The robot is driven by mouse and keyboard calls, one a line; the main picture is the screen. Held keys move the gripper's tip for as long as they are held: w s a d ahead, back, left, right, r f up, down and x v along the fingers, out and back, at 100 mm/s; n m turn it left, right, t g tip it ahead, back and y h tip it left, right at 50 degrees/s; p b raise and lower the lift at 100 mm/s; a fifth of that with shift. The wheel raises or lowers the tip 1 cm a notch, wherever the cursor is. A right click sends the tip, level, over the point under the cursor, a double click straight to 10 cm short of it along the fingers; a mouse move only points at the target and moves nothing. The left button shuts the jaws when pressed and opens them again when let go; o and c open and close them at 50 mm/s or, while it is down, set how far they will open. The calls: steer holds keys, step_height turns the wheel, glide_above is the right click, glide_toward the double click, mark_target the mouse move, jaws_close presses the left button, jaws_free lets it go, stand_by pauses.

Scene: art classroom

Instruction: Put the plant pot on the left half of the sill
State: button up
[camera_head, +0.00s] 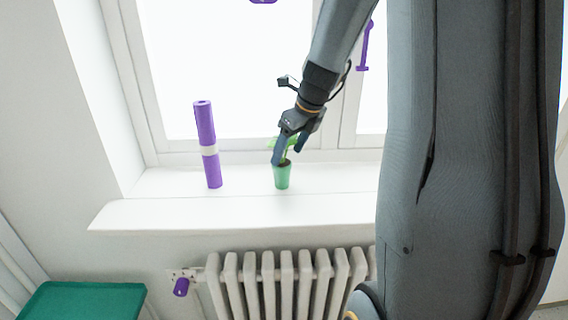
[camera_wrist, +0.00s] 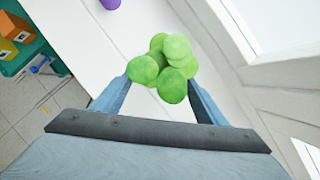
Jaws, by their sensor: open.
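The plant pot (camera_head: 282,177) is a small green pot with a green leafy plant, standing upright on the white window sill (camera_head: 240,208). In the wrist view the plant's round green leaves (camera_wrist: 163,68) show between my fingers and hide the pot. My gripper (camera_head: 289,155) is open and reaches down over the plant from above. Its fingers (camera_wrist: 160,95) are on either side of the leaves. I cannot tell whether they touch the plant.
A purple roll with a pale band (camera_head: 206,140) stands upright on the sill, left of the pot. The sill is bare left of the roll and between roll and pot. A white radiator (camera_head: 290,285) is below. A green surface (camera_head: 85,301) is at lower left.

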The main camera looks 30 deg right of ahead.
steer(key=shift+b+v, duration=0.35)
steer(key=shift+v, duration=1.95)
